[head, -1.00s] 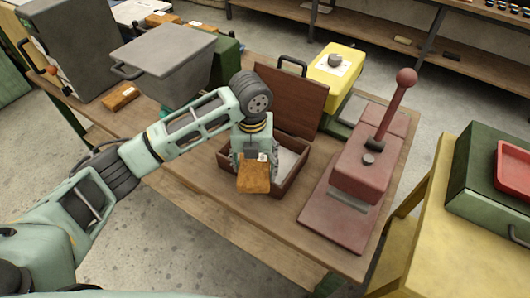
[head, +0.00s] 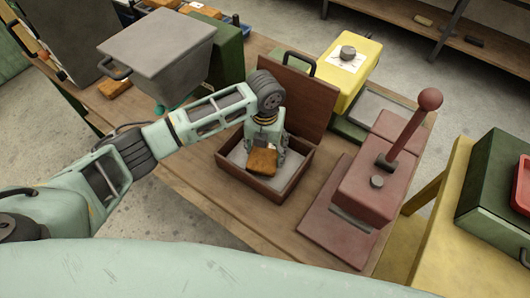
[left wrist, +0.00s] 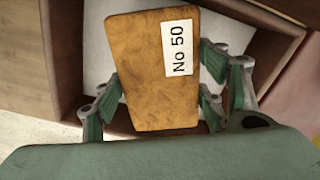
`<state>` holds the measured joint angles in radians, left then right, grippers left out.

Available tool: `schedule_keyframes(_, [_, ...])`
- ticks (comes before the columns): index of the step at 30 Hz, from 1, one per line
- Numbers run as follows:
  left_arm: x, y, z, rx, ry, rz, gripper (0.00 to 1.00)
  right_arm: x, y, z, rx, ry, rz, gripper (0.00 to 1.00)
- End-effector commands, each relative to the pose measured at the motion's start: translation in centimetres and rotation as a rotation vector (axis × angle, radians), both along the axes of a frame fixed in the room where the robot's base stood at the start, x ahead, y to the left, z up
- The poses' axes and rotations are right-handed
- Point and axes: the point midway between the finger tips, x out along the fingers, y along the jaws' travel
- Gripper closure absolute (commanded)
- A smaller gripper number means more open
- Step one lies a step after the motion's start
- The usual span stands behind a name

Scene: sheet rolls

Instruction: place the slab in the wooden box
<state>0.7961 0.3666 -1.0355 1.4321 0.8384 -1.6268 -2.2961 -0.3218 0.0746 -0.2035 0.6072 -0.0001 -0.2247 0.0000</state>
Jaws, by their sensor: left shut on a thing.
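The slab (head: 262,161) is an orange-brown block. In the left wrist view the slab (left wrist: 150,75) shows a white label reading "No 50". My left gripper (head: 268,146) is shut on it, with fingers on both sides of it in the left wrist view (left wrist: 160,100). The wooden box (head: 297,176) is dark brown with its lid (head: 296,97) standing open at the back. The slab is over the box's opening; whether it touches the pale bottom I cannot tell. My right gripper is not in view.
A red lever press (head: 365,190) stands right of the box. A yellow machine (head: 345,72) is behind it. A grey bin (head: 157,42) stands at the back left, near another orange-brown block (head: 114,88). The table's front (head: 215,200) is clear.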

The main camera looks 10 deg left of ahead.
Motion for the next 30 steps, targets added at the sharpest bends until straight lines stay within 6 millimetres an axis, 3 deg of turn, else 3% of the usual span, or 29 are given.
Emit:
schedule_keyframes(4, [-0.1,0.0,-2.0,0.001,0.003,0.002,0.75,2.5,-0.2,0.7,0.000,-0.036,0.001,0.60])
schedule_keyframes(8, [0.0,0.0,-2.6,0.000,-0.001,0.000,0.75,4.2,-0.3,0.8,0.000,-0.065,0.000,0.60])
schedule_keyframes(15, [0.0,0.0,-2.9,0.000,-0.001,0.000,0.75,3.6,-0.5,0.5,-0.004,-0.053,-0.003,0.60])
schedule_keyframes(16, [0.0,0.0,-3.0,0.001,0.001,0.000,0.33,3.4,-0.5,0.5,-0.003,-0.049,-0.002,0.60])
schedule_keyframes(22, [-0.1,0.0,-2.9,0.001,0.001,0.000,0.16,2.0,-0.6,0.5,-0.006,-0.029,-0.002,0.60])
schedule_keyframes(30, [-0.1,0.0,-2.9,0.001,0.001,0.001,0.15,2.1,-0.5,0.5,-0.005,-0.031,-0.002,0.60])
